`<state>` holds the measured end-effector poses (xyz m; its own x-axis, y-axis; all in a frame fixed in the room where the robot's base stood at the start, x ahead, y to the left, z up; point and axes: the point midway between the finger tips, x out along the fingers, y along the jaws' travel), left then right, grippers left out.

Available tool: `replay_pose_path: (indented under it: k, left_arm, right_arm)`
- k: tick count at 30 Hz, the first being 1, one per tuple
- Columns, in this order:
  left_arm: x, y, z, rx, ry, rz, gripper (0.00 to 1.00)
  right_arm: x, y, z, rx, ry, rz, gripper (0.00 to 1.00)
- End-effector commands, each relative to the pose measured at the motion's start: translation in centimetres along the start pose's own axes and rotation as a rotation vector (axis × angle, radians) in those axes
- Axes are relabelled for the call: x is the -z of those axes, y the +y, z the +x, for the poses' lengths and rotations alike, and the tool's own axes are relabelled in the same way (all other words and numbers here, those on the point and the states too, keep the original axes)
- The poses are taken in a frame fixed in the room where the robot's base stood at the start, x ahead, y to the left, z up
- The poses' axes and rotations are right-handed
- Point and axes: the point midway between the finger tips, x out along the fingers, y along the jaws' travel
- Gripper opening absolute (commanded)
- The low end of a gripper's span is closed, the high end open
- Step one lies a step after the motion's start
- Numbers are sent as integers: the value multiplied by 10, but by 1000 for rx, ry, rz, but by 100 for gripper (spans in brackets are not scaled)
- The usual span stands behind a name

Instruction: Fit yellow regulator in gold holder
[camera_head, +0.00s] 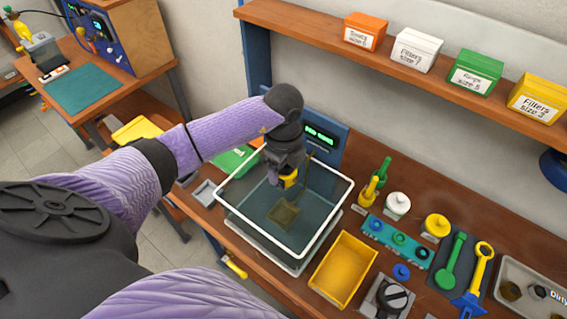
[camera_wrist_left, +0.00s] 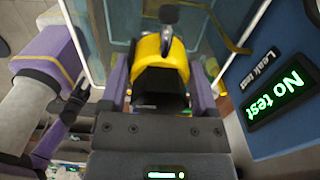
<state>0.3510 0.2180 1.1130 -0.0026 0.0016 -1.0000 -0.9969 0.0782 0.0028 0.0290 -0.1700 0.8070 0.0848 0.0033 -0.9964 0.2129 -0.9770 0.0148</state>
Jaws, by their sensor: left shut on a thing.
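The yellow regulator (camera_head: 290,180) is held in my left gripper (camera_head: 283,177) over the open water tank (camera_head: 226,198). In the left wrist view the regulator (camera_wrist_left: 162,58) sits between the two purple fingers of my left gripper (camera_wrist_left: 160,82), with a dark knob or stem at its far end. A gold square piece (camera_head: 284,214), probably the gold holder, shows lower in the tank, below and apart from the regulator. A thin gold rod rises from it towards the tank's back rim.
A blue leak-test panel (camera_wrist_left: 285,90) reading "No test" stands close behind the tank. A yellow bin (camera_head: 343,268), a teal rack (camera_head: 396,238) and several green and yellow tools lie to the right. A shelf with labelled boxes (camera_head: 413,50) runs above.

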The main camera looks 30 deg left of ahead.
Motion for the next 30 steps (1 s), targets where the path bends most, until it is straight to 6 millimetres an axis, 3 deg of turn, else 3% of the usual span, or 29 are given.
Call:
replay_pose_path:
  k: [30]
  left_arm:
    - [0,0,10,2,1,1,0]
  right_arm:
    - [-1,-1,6,1,-1,0,59]
